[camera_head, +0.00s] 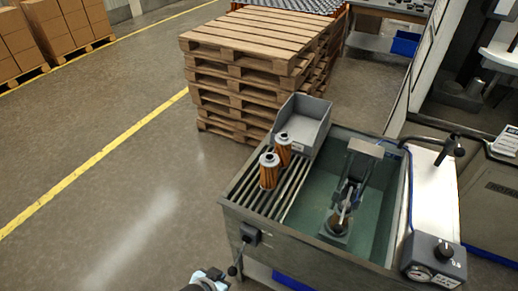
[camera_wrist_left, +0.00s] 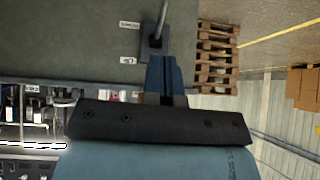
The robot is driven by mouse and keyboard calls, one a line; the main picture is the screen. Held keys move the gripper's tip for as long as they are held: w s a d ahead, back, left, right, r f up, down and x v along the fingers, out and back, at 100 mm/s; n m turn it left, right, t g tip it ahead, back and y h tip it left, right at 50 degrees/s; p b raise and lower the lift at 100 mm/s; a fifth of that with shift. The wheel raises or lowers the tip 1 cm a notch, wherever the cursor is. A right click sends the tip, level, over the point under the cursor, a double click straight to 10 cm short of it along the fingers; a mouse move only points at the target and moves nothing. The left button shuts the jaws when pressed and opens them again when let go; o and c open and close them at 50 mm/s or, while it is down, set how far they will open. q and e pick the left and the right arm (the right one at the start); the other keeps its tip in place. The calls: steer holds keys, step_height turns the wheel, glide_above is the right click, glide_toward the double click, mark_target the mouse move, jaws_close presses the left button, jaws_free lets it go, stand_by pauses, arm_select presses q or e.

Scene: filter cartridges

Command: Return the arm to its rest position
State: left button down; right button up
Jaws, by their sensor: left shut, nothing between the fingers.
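My left gripper (camera_head: 216,275) shows at the bottom edge of the head view, in front of the wash tank and clear of the cartridges. In the left wrist view its fingers (camera_wrist_left: 163,75) are together with nothing between them. Beyond them in that view is the black lever box (camera_wrist_left: 153,47) on the tank's side; I cannot tell if they touch its lever. Two orange filter cartridges, one nearer (camera_head: 269,172) and one farther (camera_head: 283,150), stand upright on the slatted rack (camera_head: 290,190). My right gripper is out of view.
The wash tank (camera_head: 310,243) holds a clamp fixture (camera_head: 340,215). A grey bin (camera_head: 308,122) sits at its far left corner. The lever box (camera_head: 249,235) juts from the tank's front. Stacked pallets (camera_head: 250,45) stand behind. The floor to the left is free.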

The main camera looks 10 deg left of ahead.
arm_select(q)
steer(key=s+a+r+t+h+p, duration=0.1)
steer(key=s+a+r+t+p, duration=0.1)
steer(key=s+r, duration=0.4)
step_height(320, 180, up, 3)
steer(key=shift+a+f+n+t, duration=0.2)
steer(key=shift+a+n+t, duration=0.2)
steer(key=shift+a+t, duration=0.45)
stand_by(0.5)
stand_by(1.3)
